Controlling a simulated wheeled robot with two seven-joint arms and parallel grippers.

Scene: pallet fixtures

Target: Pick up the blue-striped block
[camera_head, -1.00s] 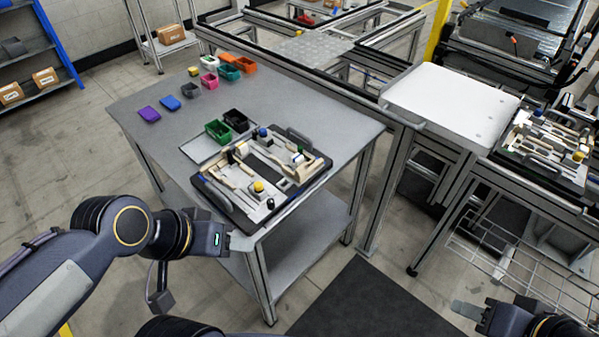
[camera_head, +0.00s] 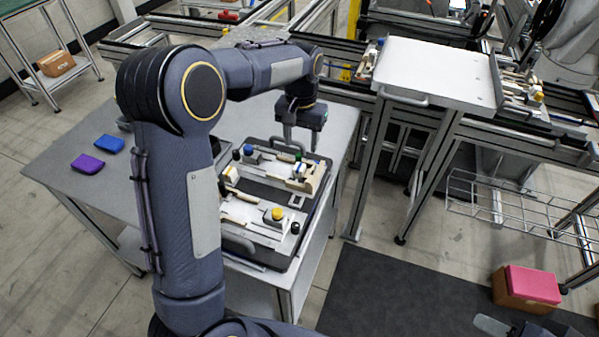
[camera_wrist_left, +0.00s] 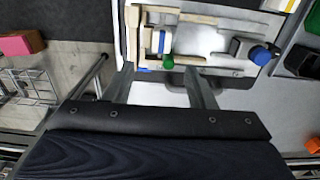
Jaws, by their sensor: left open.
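The blue-striped block (camera_head: 302,171), pale with a blue band, sits in a beige wooden holder (camera_head: 314,178) on the fixture pallet. In the left wrist view the block (camera_wrist_left: 161,42) lies between the holder's beige arms, just beyond a green knob (camera_wrist_left: 168,62). My left gripper (camera_head: 301,146) is open and empty, pointing down above the pallet's far edge, near the block. Its two fingers (camera_wrist_left: 162,82) show apart in the left wrist view, with the block ahead of the gap. Only part of my right gripper (camera_head: 490,325) shows at the bottom right, cut off by the frame.
My left arm hides the table's middle. A white-topped stand (camera_head: 435,70) is at right.

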